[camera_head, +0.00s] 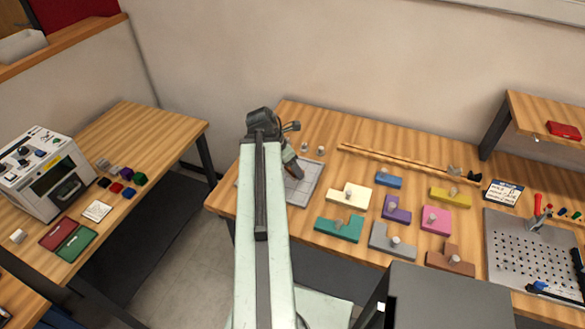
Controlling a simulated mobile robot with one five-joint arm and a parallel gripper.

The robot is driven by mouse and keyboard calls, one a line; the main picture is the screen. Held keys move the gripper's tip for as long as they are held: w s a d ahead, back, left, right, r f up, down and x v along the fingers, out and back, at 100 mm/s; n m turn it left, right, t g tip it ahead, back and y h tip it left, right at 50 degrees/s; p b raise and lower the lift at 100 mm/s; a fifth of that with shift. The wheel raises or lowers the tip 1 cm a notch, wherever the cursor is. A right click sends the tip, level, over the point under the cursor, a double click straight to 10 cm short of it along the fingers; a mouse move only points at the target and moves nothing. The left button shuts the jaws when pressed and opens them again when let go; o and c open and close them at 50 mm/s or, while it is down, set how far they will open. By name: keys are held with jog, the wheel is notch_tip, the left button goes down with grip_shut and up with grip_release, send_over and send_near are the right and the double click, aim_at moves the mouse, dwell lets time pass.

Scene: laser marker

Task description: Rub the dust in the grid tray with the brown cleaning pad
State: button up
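The grid tray (306,190) is a flat grey tray with grid lines, at the left end of the long wooden table. My gripper (293,168) is low over the tray's back part, mostly hidden behind my arm. I cannot tell whether it is open or shut, or whether it holds anything. A brown knobbed block (450,259) lies at the table's front right; it is the only brown piece I see clearly, and I cannot tell if it is the cleaning pad. No dust can be made out.
Several coloured knobbed blocks, including a teal one (339,228) and a white one (349,197), lie right of the tray. A wooden rail (400,163) runs along the back. A pegboard plate (535,262) is at right. A gap separates the left table (150,135).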

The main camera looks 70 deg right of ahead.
jog(key=w+d+r+h+p, duration=0.2)
jog(key=w+d+r+p, duration=0.4)
jog(key=w, duration=0.4)
jog(key=f+b, duration=0.1)
jog(key=b, duration=0.1)
jog(key=f+b, duration=0.3)
jog(key=b, duration=0.1)
jog(key=shift+s+a+f, duration=0.1)
jog(key=shift+a+f, duration=0.15)
jog(key=shift+f, duration=0.1)
